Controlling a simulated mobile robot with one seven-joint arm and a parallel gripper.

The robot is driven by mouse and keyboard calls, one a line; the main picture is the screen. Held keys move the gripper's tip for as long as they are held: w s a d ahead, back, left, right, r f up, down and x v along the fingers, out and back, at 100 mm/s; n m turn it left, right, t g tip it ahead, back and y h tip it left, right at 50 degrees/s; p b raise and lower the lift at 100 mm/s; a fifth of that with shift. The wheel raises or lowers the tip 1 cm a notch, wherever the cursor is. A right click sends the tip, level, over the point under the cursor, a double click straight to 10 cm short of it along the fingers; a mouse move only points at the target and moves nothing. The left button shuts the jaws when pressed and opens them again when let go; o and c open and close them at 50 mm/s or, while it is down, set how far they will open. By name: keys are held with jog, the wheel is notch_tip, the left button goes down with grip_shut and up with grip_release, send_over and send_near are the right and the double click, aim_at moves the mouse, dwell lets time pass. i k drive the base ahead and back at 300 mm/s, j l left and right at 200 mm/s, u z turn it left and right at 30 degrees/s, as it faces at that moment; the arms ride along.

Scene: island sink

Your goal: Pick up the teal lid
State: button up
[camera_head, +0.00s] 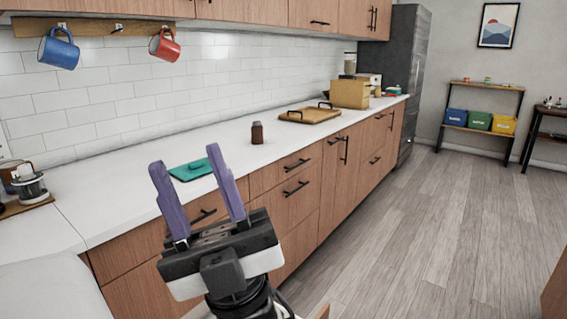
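The teal lid (193,169) lies flat on the white countertop, near its front edge, with a small raised knob on top. My gripper (186,160) has two purple fingers spread apart, with nothing between them. In the head view the fingers frame the lid, with the right finger just past its right side. The gripper seems to be nearer the camera than the lid; whether it touches the lid cannot be told from this view.
A dark brown jar (257,134) stands behind the lid to the right. A wooden tray (308,115) and a cardboard-coloured box (350,93) are farther along the counter (120,190). A glass-and-metal pot (30,186) stands at left. Mugs hang on the wall (58,50).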

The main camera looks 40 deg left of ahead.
aim_at(186, 172)
jog(key=i, duration=0.6)
jog(key=i+l, duration=0.15)
jog(key=i, duration=0.45)
jog(key=i+u, duration=0.5)
jog(key=i+l+u, duration=0.2)
jog(key=i+u, duration=0.3)
jog(key=i+l+u, duration=0.1)
jog(key=u, duration=0.3)
jog(key=i+l+u, duration=0.2)
jog(key=u, duration=0.25)
jog(key=i+l+u, duration=0.25)
jog(key=u, duration=0.15)
jog(key=i+l+u, duration=0.15)
jog(key=l+u, duration=0.25)
jog(key=i+l+u, duration=0.1)
jog(key=u, duration=0.35)
jog(key=i+l+u, duration=0.1)
jog(key=l+u, duration=0.15)
jog(key=l, duration=0.15)
jog(key=l+u, duration=0.25)
jog(key=i+l, duration=0.05)
jog(key=l, duration=0.05)
